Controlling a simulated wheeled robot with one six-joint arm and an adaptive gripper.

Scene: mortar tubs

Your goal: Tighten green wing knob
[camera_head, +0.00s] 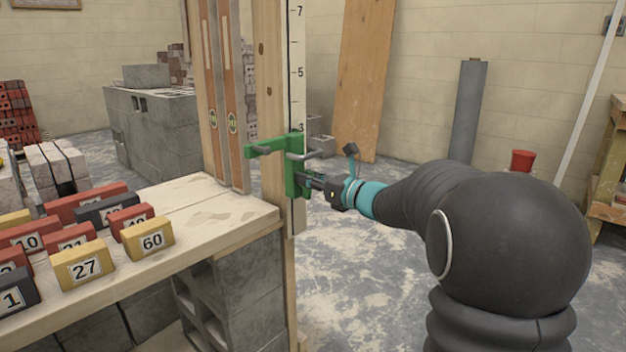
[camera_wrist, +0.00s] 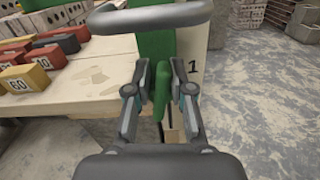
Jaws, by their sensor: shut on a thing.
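The green wing knob (camera_wrist: 162,92) is between the two fingers of my gripper (camera_wrist: 160,98) in the wrist view, and the fingers are shut on it. In the head view my gripper (camera_head: 310,182) reaches in from the right to the green clamp bracket (camera_head: 293,172). The knob itself is hidden there by the fingers and bracket. The bracket sits on a wooden post (camera_head: 270,100) beside a white numbered scale strip (camera_head: 297,75). A grey bar handle (camera_wrist: 150,18) crosses the top of the wrist view, above the knob.
A plank-topped bench (camera_head: 210,212) on grey blocks stands at the left, with several numbered bricks, such as yellow brick 60 (camera_head: 147,237). Spirit levels (camera_head: 228,95) lean by the post. A red bucket (camera_head: 521,162) stands far right. The floor right of the post is open.

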